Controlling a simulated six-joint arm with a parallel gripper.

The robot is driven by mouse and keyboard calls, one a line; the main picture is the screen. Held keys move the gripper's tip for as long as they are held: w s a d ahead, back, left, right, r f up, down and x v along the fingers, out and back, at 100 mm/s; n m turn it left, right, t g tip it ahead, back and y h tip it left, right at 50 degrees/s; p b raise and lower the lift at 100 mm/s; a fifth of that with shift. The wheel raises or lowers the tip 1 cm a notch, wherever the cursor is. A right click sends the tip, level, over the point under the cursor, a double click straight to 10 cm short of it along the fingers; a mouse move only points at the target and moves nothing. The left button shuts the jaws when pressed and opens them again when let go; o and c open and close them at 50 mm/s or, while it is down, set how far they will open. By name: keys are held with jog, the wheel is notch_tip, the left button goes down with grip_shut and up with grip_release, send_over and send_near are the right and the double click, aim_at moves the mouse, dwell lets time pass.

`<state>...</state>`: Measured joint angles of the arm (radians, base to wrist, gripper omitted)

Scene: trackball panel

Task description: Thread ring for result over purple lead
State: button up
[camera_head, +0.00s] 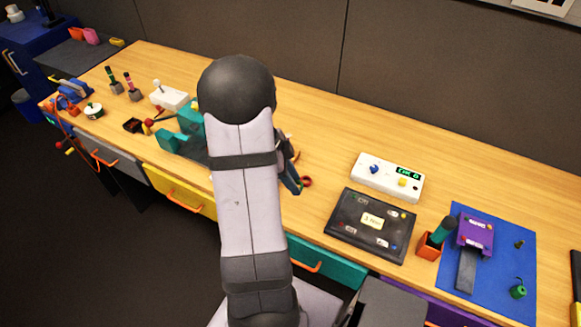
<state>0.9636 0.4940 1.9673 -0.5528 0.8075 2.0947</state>
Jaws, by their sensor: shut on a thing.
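My gripper (297,183) shows only in part, low over the wooden table beside my arm, with the arm hiding the rest. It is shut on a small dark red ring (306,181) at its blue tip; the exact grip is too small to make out. I cannot pick out a purple lead for certain. A magenta-topped stick (129,80) stands upright in a grey block at the back left, beside a similar green-topped one (111,74). A white trackball panel (388,176) with a blue ball, a yellow ball and a lit green display lies right of my gripper.
A dark board (340,226) with a pale card lies in front of the panel. An orange cup (429,247) and a purple device (475,233) are at the right, the device on a blue mat (520,225). Teal blocks (178,141) are left of my arm. The table behind the panel is clear.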

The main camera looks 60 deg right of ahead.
jog(key=w+d+r+n+h+p, duration=0.1)
jog(key=w+d+r+n+p, duration=0.1)
jog(key=w+d, duration=0.4)
jog(key=w+d+r+n+t+p, duration=0.1)
jog(key=w+d+r+n+p, duration=0.2)
jog(key=d, duration=0.8)
jog(key=shift+w+d+r+n+t+h, duration=0.35)
jog(key=shift+w+r+n, duration=0.4)
jog(key=shift+w, duration=0.6)
jog(key=shift+f, duration=0.1)
jog(key=shift+f+b, duration=1.7)
jog(key=shift+f, duration=1.05)
jog(key=shift+b, duration=0.55)
